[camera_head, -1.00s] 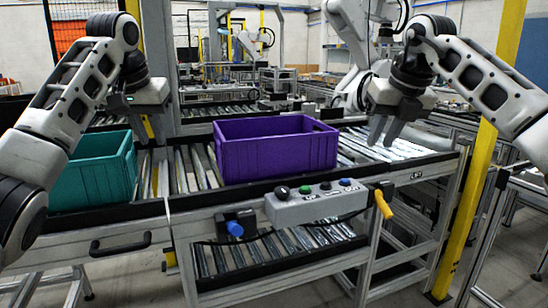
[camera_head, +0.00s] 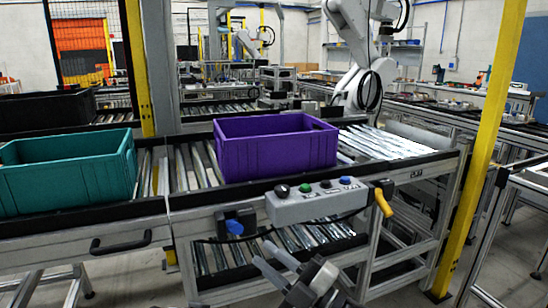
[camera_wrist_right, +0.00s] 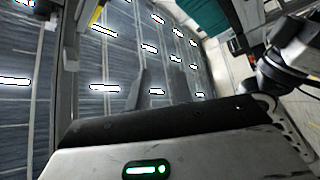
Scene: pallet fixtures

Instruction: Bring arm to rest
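My right gripper (camera_head: 260,252) is low at the bottom middle of the head view, in front of the conveyor frame and below its button box. Its two fingers stand apart with nothing between them. The fingers also show apart and empty in the right wrist view (camera_wrist_right: 159,88), with roller shelving behind them. My left gripper does not show in the head view. A grey and black arm part (camera_wrist_right: 285,60) at the right of the wrist view may be mine; I cannot tell if it includes a gripper.
A purple crate (camera_head: 276,150) and a teal crate (camera_head: 68,173) stand on the roller conveyor. A button box (camera_head: 316,203) and a yellow handle (camera_head: 383,203) stick out at its front edge. A yellow post (camera_head: 482,150) stands at right. A white robot arm (camera_head: 352,35) is behind.

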